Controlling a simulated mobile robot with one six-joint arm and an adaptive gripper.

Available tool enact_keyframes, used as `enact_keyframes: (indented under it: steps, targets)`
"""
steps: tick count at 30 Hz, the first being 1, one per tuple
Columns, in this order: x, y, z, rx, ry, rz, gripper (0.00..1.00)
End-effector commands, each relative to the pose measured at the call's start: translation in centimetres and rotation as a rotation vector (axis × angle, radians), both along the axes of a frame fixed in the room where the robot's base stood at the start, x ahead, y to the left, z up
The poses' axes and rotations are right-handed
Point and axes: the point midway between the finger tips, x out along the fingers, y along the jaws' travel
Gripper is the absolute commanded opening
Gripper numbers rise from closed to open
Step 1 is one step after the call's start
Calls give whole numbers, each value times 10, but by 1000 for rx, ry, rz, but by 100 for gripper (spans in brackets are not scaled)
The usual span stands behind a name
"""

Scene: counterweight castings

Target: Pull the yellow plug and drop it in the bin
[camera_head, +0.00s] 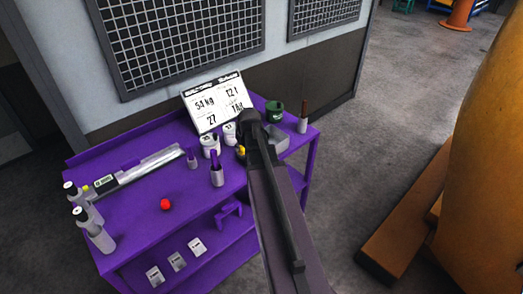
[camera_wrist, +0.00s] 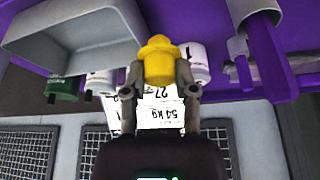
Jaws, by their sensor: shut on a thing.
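The yellow plug (camera_wrist: 157,66) is between my gripper's two fingers (camera_wrist: 158,78) in the wrist view, and my gripper is shut on it. The plug looks clear of any socket, held above the purple cart. In the head view only a sliver of the yellow plug (camera_head: 240,151) shows beside my dark arm, which hides most of my gripper. A grey open-topped bin (camera_head: 273,143) sits at the cart's right end, just right of my arm. The same grey bin (camera_wrist: 70,40) fills the upper left of the wrist view, close beside the plug.
White bottles stand at the left end. Wooden beams lie at right.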

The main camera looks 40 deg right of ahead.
Motion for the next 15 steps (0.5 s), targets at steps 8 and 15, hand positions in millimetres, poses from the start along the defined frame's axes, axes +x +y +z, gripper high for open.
enact_keyframes:
  steps: [8, 15]
  targets:
    - [35, -72, 0, 0, 0, -42, 5]
    - [54, -140, 0, -1, 0, -79, 5]
